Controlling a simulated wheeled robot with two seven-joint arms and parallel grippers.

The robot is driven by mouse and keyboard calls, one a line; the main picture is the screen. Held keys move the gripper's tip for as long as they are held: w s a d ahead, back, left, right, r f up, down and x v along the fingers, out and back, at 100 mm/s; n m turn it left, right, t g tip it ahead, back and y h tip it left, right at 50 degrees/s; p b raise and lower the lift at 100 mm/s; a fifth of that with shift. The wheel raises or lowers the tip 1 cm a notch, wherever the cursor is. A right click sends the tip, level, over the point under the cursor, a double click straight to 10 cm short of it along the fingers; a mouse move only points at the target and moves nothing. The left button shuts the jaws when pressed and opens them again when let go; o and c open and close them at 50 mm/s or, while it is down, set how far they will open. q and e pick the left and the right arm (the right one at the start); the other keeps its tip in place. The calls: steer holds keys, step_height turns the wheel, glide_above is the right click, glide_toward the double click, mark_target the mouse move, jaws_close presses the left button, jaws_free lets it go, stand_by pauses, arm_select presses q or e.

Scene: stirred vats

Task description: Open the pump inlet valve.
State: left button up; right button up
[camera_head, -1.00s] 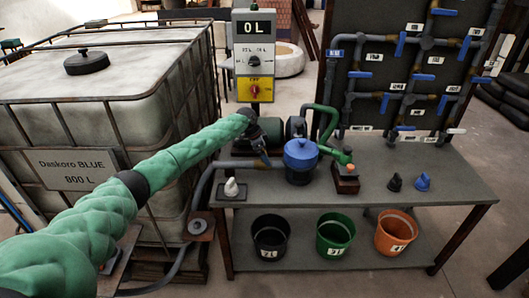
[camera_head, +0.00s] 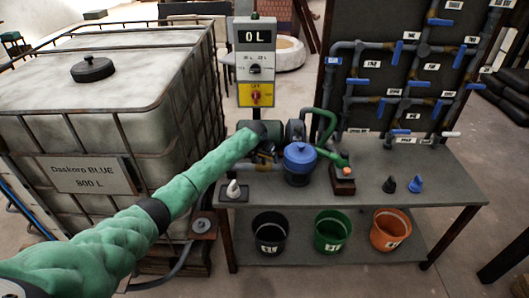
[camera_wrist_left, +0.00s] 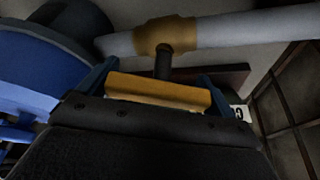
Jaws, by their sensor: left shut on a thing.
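The pump inlet valve shows in the left wrist view as a brass body (camera_wrist_left: 166,37) on a grey pipe (camera_wrist_left: 245,30), with a dark stem leading to a yellow-orange handle (camera_wrist_left: 158,91). My left gripper (camera_wrist_left: 155,85) is shut on this handle, one blue finger at each end of it. In the head view my green left arm reaches to the bench, and the left gripper (camera_head: 265,153) is at the pipe just left of the blue-lidded pot (camera_head: 299,158). My own wrist hides most of the valve there. My right gripper is not in view.
The dark pump (camera_head: 295,130) and green hose (camera_head: 327,118) are close behind the left gripper. The control box (camera_head: 255,62) reads 0 L. A caged tank (camera_head: 85,178) stands left. A pipe panel (camera_head: 400,80) rises behind the bench (camera_head: 440,178). Several buckets stand below.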

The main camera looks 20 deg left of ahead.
arm_select(q)
steer(key=n, duration=0.1)
steer(key=n+y+p, duration=0.1)
steer(key=shift+r+n, duration=0.2)
steer(key=shift+n, duration=0.1)
steer(key=shift+n+p, duration=0.3)
steer(key=shift+p, duration=0.15)
steer(key=shift+a+f+n+y+p, duration=0.15)
steer(key=shift+n+y+p, duration=0.4)
steer(key=shift+n, duration=0.55)
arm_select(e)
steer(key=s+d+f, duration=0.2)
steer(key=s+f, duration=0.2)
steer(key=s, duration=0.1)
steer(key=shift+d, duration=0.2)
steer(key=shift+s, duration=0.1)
arm_select(q)
steer(key=o, duration=0.7)
